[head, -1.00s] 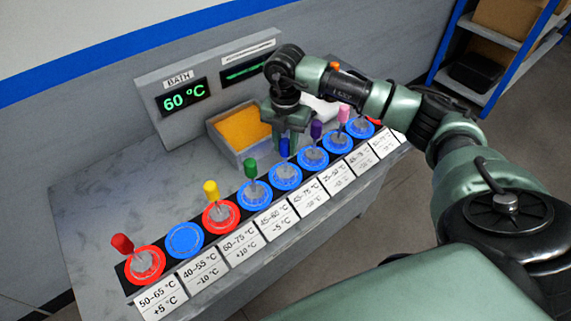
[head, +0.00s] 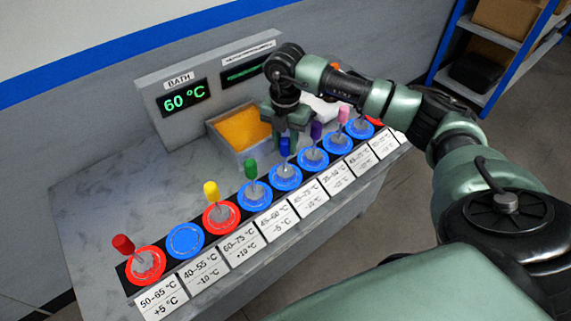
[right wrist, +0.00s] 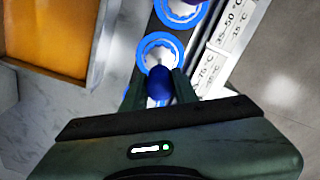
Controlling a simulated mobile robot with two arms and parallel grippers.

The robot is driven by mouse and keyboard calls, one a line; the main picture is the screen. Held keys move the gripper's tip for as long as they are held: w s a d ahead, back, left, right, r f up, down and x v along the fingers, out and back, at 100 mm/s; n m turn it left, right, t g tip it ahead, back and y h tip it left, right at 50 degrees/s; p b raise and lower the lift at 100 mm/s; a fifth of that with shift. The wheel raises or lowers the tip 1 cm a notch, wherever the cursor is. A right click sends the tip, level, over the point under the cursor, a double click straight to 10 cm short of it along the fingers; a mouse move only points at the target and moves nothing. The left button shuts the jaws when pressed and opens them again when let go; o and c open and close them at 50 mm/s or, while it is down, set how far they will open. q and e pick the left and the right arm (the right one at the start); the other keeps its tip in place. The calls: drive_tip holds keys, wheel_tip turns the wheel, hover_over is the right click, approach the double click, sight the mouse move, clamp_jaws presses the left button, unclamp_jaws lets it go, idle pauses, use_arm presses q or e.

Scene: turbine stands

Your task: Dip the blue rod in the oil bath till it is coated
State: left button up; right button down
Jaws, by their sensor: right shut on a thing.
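The blue rod (head: 284,147) stands upright, its thin stem over a blue-ringed stand (head: 286,178) in the row. I cannot tell whether it is lifted at all. My right gripper (head: 285,136) is above it, shut on its blue handle. In the right wrist view the handle (right wrist: 158,86) sits between the fingers of the right gripper (right wrist: 160,82). The oil bath (head: 223,145) is a grey open box of orange oil behind the row. Its edge also shows in the right wrist view (right wrist: 98,45). My left gripper is out of view.
Neighbouring stands hold a green rod (head: 250,168) and a purple rod (head: 316,131) close on either side. Yellow, red and pink rods stand farther along. A bath display (head: 185,97) reads 60 °C. The table's left part (head: 110,200) is clear.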

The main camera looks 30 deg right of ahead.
drive_tip(key=shift+r, duration=0.45)
drive_tip(key=shift+r+p, duration=0.8)
